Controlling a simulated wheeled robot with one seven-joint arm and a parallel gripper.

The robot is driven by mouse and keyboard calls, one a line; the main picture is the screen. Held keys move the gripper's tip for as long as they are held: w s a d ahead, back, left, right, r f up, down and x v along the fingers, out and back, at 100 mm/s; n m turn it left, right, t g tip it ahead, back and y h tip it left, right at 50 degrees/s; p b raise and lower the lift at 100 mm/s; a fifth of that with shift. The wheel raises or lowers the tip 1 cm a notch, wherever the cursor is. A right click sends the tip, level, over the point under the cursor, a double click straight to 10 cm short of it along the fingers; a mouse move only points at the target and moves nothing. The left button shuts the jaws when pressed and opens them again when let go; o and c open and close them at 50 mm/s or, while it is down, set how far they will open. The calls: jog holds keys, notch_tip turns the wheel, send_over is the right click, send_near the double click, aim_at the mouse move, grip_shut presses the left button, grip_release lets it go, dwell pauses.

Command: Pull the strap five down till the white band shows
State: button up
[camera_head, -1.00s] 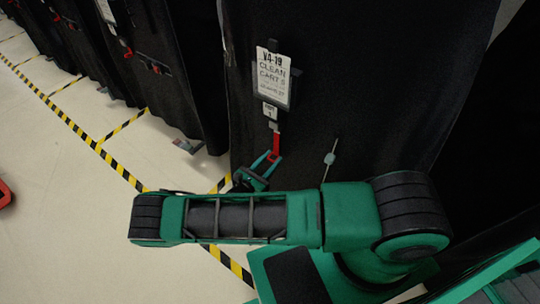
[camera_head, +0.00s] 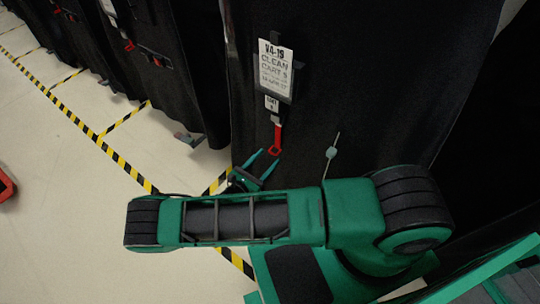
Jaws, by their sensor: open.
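The red strap (camera_head: 277,134) hangs on the black cover of the cart, below a sign reading V4-19 CLEAN CART 5 (camera_head: 276,68) and a small white tag (camera_head: 271,103). It ends in a red loop. No white band can be made out on the strap at this size. My gripper (camera_head: 266,158) is just below the loop, with its two green fingers apart and pointing up towards it. It looks empty. Whether a finger touches the loop cannot be told.
A thin rod with a grey-green piece (camera_head: 331,153) is on the cover to the right of the strap. Other black-covered carts (camera_head: 175,70) stand to the left. Yellow-black floor tape (camera_head: 130,170) marks the pale, open floor at left.

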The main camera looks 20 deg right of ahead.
jog(key=v, duration=0.7)
dwell(0.4)
